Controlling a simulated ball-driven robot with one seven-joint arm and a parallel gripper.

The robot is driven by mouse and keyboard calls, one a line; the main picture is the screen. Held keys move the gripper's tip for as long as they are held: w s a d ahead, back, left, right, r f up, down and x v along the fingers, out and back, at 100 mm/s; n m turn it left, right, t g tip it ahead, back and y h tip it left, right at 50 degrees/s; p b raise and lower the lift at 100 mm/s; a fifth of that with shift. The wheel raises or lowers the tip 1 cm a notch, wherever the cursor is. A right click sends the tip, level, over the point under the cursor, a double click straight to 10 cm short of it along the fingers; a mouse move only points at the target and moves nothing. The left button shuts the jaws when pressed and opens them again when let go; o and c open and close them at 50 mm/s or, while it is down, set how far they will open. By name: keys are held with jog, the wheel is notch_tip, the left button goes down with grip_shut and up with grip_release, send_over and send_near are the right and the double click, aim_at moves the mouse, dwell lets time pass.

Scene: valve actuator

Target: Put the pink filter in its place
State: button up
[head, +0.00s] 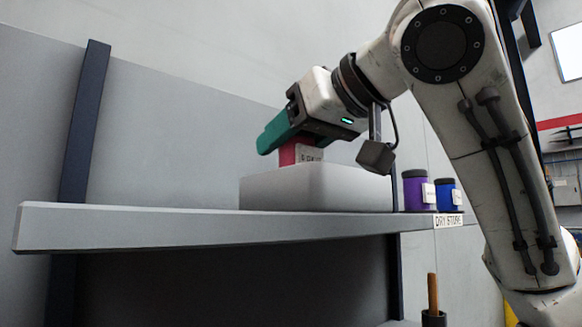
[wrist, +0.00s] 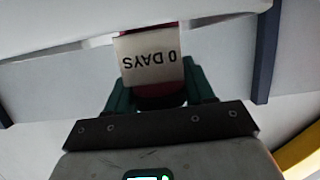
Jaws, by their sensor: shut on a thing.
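The pink filter (head: 289,153) is a pinkish-red piece with a white label. In the wrist view the label on the filter (wrist: 152,62) reads "0 DAYS" upside down. My gripper (head: 272,137) has teal fingers and is shut on the filter. In the wrist view my gripper (wrist: 160,88) shows a finger on each side of it. In the head view the filter is at the top edge of a pale grey bin (head: 315,188). Its lower part is hidden behind the bin wall, so I cannot tell whether it touches anything inside.
The bin stands on a grey shelf (head: 150,229) labelled "DRY STORE" (head: 448,220). A purple jar (head: 413,190) and a blue jar (head: 445,195) with dark lids stand right of the bin. A dark upright (head: 84,125) is at the left. The shelf left of the bin is clear.

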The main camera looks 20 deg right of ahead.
jog(key=shift+f+b, duration=0.4)
jog(key=shift+f, duration=0.65)
jog(key=shift+f, duration=0.15)
jog(key=o, duration=1.1)
jog(key=shift+r, duration=0.3)
jog(key=b+v, duration=0.3)
jog(key=v, duration=0.9)
jog(key=shift+f, duration=0.25)
jog(key=shift+s, duration=0.1)
